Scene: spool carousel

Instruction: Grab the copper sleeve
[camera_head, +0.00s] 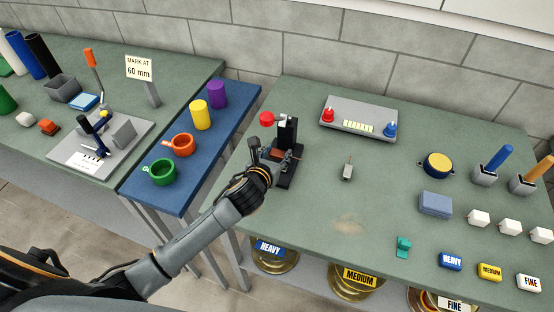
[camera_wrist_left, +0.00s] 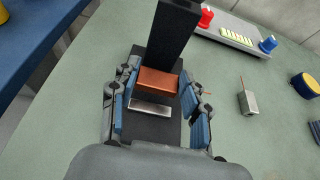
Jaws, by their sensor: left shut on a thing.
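The copper sleeve (camera_wrist_left: 157,82) is a copper-brown block on a black stand (camera_wrist_left: 170,32), at the foot of its upright post. It also shows as a small brown patch in the head view (camera_head: 278,153), partly hidden by the gripper. My left gripper (camera_wrist_left: 158,88) has its blue-padded fingers on either side of the sleeve and is shut on it. In the head view the left gripper (camera_head: 275,158) reaches the stand from the lower left. A silvery plate (camera_wrist_left: 150,108) lies just in front of the sleeve. My right gripper is not in view.
The stand has a red knob (camera_head: 267,119) near its top. A grey panel (camera_head: 350,104) with red and blue knobs lies behind. A small grey block with a pin (camera_head: 347,170) stands to the right. A blue bench (camera_head: 150,196) with cups is to the left. The green table's middle is mostly clear.

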